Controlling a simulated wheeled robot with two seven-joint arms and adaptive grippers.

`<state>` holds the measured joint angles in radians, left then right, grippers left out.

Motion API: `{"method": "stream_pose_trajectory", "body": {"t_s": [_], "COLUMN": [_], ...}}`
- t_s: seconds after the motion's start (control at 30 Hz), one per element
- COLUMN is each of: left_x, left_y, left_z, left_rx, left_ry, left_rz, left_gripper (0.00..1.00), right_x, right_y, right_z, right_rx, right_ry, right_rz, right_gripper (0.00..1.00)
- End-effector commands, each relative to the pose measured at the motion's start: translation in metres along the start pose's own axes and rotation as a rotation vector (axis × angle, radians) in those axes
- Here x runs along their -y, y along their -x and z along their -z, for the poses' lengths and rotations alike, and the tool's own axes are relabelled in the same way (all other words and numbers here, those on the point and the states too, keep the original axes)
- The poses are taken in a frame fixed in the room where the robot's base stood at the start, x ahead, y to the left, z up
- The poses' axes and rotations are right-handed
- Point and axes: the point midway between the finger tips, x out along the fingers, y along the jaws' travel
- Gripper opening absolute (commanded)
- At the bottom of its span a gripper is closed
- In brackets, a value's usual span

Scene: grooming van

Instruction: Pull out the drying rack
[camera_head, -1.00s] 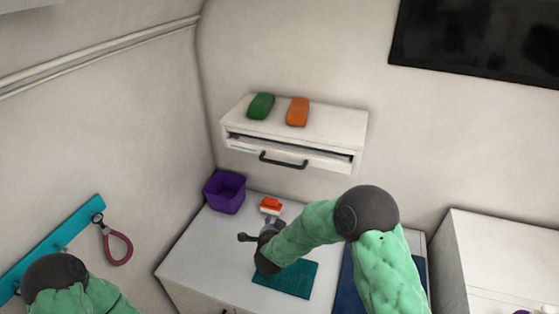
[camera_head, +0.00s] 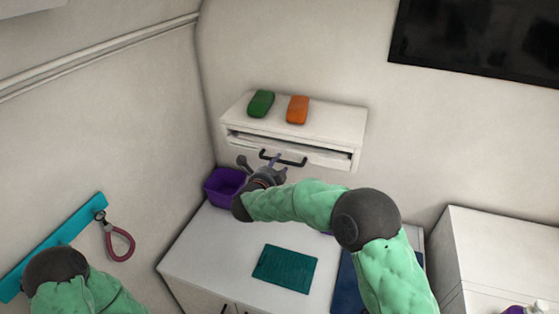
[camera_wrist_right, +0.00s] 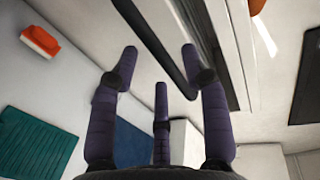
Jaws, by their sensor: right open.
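The drying rack (camera_head: 340,127) is a white wall-mounted unit with a narrow dark gap along its front and a black bar handle (camera_head: 296,163) on its front panel. My right gripper (camera_head: 266,164) is open just below the handle's left part. In the right wrist view, the dark handle (camera_wrist_right: 150,38) runs diagonally between the spread fingers of my right gripper (camera_wrist_right: 160,58). The fingers are not closed on it, and I cannot tell whether any finger touches it. Part of my left arm shows at lower left; its gripper is out of view.
A green item (camera_head: 261,103) and an orange item (camera_head: 297,110) sit on top of the rack. A purple bin (camera_head: 222,184) stands on the counter below. A teal mat (camera_head: 285,269) lies on the counter. An orange-red brush (camera_wrist_right: 40,41) shows in the wrist view.

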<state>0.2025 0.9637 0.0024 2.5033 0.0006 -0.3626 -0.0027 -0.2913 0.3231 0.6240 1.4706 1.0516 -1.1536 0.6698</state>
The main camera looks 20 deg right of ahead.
Motion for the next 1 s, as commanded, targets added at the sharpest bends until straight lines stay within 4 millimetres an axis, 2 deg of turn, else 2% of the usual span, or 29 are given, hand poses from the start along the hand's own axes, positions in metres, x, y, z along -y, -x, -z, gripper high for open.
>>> {"method": "stream_pose_trajectory", "body": {"t_s": [0.1,0.23,0.6,0.67,0.77,0.8,1.0], "left_x": [-0.002,-0.002,-0.003,-0.003,-0.003,-0.003,-0.002], "left_y": [0.005,0.007,0.007,0.007,0.007,0.007,0.007], "left_z": [0.000,0.000,0.000,0.000,0.000,0.000,0.000], "left_rx": [0.000,0.000,0.000,0.000,0.000,0.000,0.000], "left_ry": [0.000,0.000,0.000,0.000,0.000,0.000,0.000], "left_rz": [0.000,0.000,0.000,0.000,0.000,0.000,0.000], "left_gripper": [0.51,0.51,0.51,0.51,0.51,0.51,0.51], "right_x": [0.001,0.000,0.000,0.000,0.000,0.000,-0.001], "right_y": [-0.016,-0.027,-0.032,-0.032,-0.032,-0.032,-0.031], "right_z": [0.000,0.000,0.000,0.000,0.000,0.000,0.000], "right_rx": [-0.002,-0.001,0.001,0.001,0.001,0.001,0.001], "right_ry": [0.001,0.001,0.001,0.002,0.002,0.001,0.002], "right_rz": [0.000,-0.001,0.000,0.000,0.000,0.000,0.000], "right_gripper": [0.46,0.46,0.46,0.32,0.04,0.00,0.00]}}
